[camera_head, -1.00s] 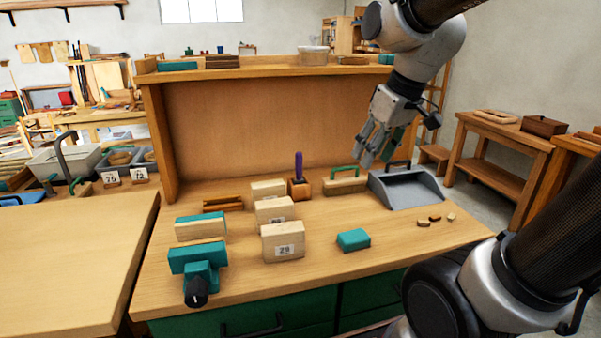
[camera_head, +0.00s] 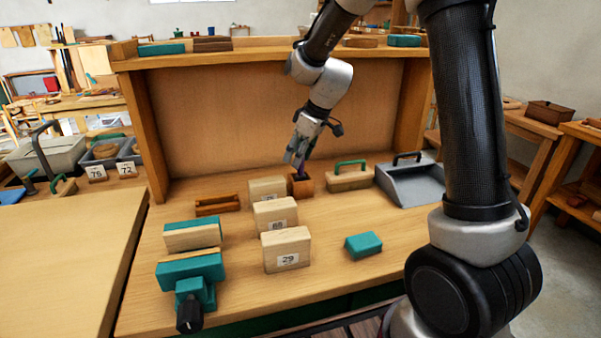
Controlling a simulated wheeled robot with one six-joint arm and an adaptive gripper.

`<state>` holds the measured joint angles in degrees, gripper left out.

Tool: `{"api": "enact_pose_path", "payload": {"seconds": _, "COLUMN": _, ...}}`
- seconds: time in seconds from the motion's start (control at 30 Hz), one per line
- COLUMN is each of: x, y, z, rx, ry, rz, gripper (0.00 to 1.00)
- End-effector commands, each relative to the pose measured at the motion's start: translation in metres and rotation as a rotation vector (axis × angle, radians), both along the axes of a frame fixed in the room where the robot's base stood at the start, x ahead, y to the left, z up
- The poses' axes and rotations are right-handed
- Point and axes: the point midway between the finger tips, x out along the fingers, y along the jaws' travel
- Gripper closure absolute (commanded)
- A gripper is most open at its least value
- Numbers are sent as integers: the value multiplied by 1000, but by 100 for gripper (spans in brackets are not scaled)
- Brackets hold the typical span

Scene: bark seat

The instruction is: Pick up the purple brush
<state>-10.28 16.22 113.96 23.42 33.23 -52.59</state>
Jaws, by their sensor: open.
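The purple brush (camera_head: 302,170) stands upright in a small brown wooden holder (camera_head: 301,187) toward the back of the workbench. Only a little of its purple handle shows, because my gripper (camera_head: 296,159) covers the upper part. My gripper points down over the brush, with its fingers open at the handle's height. I cannot tell whether the fingers touch the handle or stand on both sides of it.
Pale wooden blocks with number labels (camera_head: 287,250) stand left of and in front of the holder. A green-handled wooden brush (camera_head: 350,179) and a grey dustpan (camera_head: 412,186) lie to the right. A back panel (camera_head: 220,125) rises behind.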

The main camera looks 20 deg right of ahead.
Motion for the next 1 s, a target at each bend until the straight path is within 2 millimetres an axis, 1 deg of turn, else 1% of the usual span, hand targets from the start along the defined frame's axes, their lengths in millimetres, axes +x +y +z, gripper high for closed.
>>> {"api": "enact_pose_path", "payload": {"seconds": 0.03, "x": 1, "y": 2, "z": -8, "rx": -1, "ry": 3, "rz": 1, "gripper": 57}}
{"api": "enact_pose_path", "payload": {"seconds": 0.13, "x": 4, "y": 5, "z": -17, "rx": 1, "ry": 2, "rz": 0, "gripper": 57}}
{"api": "enact_pose_path", "payload": {"seconds": 0.4, "x": 5, "y": 6, "z": -19, "rx": 0, "ry": 0, "rz": -1, "gripper": 57}}
{"api": "enact_pose_path", "payload": {"seconds": 0.47, "x": 5, "y": 6, "z": -19, "rx": 0, "ry": 0, "rz": -1, "gripper": 68}}
{"api": "enact_pose_path", "payload": {"seconds": 0.5, "x": 5, "y": 6, "z": -19, "rx": 0, "ry": 0, "rz": -1, "gripper": 75}}
{"api": "enact_pose_path", "payload": {"seconds": 0.63, "x": 5, "y": 6, "z": -19, "rx": 0, "ry": 0, "rz": -1, "gripper": 99}}
{"api": "enact_pose_path", "payload": {"seconds": 0.67, "x": 5, "y": 6, "z": -19, "rx": 0, "ry": 0, "rz": -1, "gripper": 100}}
{"api": "enact_pose_path", "payload": {"seconds": 0.9, "x": 5, "y": 6, "z": -19, "rx": 0, "ry": 0, "rz": -1, "gripper": 100}}
{"api": "enact_pose_path", "payload": {"seconds": 1.0, "x": 6, "y": 6, "z": -14, "rx": 1, "ry": -1, "rz": 0, "gripper": 100}}
